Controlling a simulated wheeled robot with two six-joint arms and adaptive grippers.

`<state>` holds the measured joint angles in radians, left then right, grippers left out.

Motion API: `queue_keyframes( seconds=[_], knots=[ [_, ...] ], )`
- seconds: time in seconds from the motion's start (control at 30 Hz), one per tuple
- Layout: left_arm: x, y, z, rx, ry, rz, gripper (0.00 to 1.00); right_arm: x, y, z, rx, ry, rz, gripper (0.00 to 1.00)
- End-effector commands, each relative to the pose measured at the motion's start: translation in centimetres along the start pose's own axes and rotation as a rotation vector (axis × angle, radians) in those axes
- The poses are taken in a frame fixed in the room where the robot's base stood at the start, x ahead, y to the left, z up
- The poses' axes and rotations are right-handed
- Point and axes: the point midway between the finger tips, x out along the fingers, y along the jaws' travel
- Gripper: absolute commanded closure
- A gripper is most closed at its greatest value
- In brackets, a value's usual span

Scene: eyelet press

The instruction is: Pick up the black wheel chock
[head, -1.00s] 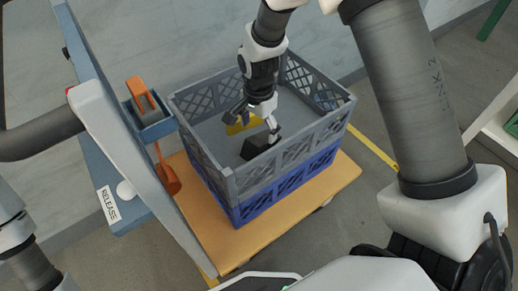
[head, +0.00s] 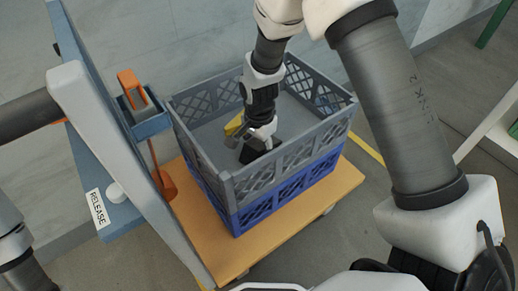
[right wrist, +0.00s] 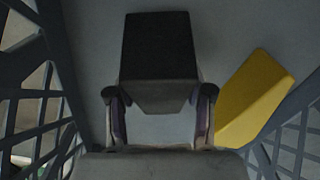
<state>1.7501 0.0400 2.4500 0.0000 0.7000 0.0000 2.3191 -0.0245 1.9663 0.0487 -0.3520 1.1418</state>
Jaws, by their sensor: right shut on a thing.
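The black wheel chock (head: 249,156) is inside the grey upper crate (head: 290,160), low near its front wall. In the right wrist view the chock (right wrist: 158,50) sits between the two fingers, its near end reaching down between them. My right gripper (head: 256,143) reaches down into the crate and is shut on the chock; both fingers (right wrist: 158,100) show against its sides in the wrist view. I cannot tell whether the chock touches the crate floor. My left gripper is out of view.
A yellow chock-like block (right wrist: 250,100) lies beside the black one in the crate. The grey crate sits on a blue crate (head: 265,205) on a wooden dolly (head: 225,254). A blue frame with a RELEASE label (head: 97,209) and orange handle (head: 132,84) stands left.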

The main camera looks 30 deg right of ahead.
Motion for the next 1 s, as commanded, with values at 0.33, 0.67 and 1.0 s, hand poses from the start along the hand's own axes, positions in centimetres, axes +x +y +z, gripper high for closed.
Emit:
queue_keyframes(
  seconds=[0.33, 0.67, 1.0],
  knots=[
    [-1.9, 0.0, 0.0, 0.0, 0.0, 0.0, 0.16, -3.7, 0.0, 0.0, 0.0, 0.001, -0.002, 0.94],
    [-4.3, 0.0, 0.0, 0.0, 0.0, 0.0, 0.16, -9.9, 0.0, 0.0, 0.0, 0.0, 0.0, 0.94],
    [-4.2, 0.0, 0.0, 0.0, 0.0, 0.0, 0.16, -10.0, 0.0, 0.0, 0.003, 0.0, 0.001, 0.94]
  ],
)
